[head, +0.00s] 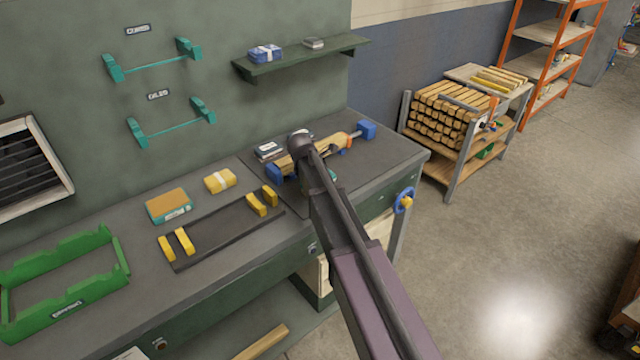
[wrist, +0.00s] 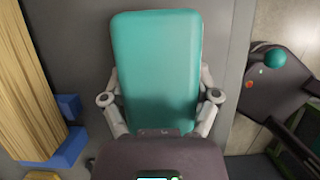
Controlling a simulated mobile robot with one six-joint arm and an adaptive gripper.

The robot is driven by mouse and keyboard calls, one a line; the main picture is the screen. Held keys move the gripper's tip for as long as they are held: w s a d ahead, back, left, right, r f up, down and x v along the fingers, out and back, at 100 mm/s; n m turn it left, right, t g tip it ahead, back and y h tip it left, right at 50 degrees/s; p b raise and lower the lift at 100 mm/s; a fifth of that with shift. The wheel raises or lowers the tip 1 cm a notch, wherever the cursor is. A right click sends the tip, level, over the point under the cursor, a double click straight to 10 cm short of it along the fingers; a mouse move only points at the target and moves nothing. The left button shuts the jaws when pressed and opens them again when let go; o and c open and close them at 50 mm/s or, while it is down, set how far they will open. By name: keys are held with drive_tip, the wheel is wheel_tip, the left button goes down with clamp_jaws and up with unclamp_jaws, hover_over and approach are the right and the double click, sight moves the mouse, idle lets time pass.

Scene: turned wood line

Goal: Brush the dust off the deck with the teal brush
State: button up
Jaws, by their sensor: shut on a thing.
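The teal brush (wrist: 157,65) fills the middle of the wrist view, its broad flat back facing the camera. My gripper (wrist: 160,98) is shut on it, with one finger at each side. In the head view my arm hides most of the gripper, and only a bit of teal (head: 332,175) shows beside it. The brush is over the dark grey deck (head: 385,162) at the right end of the bench. Its bristles are hidden, so I cannot tell whether they touch the deck. I cannot make out any dust.
A turned wood piece (head: 335,142) lies between blue holders (head: 366,130) on the deck; it is left of the brush in the wrist view (wrist: 25,90). A black rack with yellow rests (head: 225,232), a green frame (head: 118,262) and boxes occupy the bench further left.

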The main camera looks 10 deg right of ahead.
drive_tip(key=shift+r+p, duration=2.35)
drive_tip(key=shift+r, duration=0.3)
drive_tip(key=shift+r+p, duration=1.5)
drive_tip(key=shift+d, duration=0.15)
